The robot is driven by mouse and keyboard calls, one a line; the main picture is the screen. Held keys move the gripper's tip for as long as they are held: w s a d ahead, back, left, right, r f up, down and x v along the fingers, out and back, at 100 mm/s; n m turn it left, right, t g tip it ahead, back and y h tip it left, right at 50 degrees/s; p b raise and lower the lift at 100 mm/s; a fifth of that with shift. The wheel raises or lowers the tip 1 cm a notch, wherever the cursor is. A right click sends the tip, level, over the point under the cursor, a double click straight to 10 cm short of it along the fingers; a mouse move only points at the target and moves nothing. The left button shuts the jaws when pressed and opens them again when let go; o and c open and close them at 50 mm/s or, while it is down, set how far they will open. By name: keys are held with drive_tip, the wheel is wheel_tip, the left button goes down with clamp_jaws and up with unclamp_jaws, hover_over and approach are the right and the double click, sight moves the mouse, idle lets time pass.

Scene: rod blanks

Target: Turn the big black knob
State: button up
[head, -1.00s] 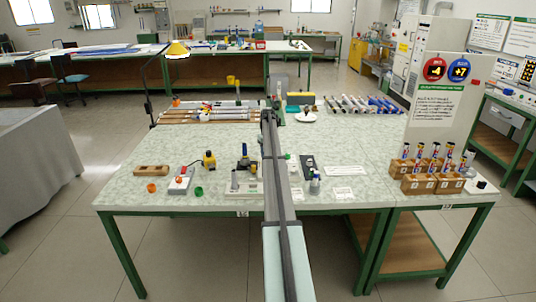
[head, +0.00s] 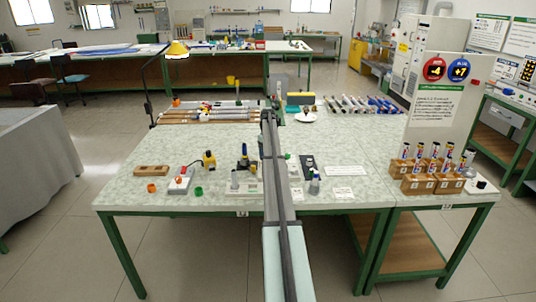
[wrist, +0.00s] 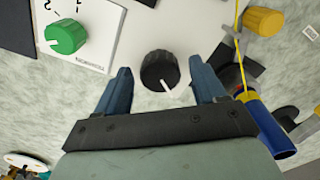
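The big black knob (wrist: 160,71) with a white pointer line shows in the wrist view, on a white panel (wrist: 150,25). Its pointer points down and slightly right. My gripper (wrist: 160,79) is open, with one blue finger on the left of the knob and one on the right. Gaps show between the knob and both fingers, so it is not gripped. How far the fingertips are above the panel I cannot tell. In the head view my arm hides the gripper's fingers, and I cannot make out the black knob there.
A smaller green knob (wrist: 66,37) sits on the panel to the left. A yellow cap (wrist: 263,20) and a blue cylinder (wrist: 268,125) are close by the right finger. In the head view, wooden racks with tubes (head: 448,184) stand at the table's right end.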

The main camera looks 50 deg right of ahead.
wheel_tip(320, 180, up, 14)
idle(0.8)
drive_tip(key=shift+a+f, duration=0.1)
drive_tip(key=shift+f, duration=0.05)
idle(0.4)
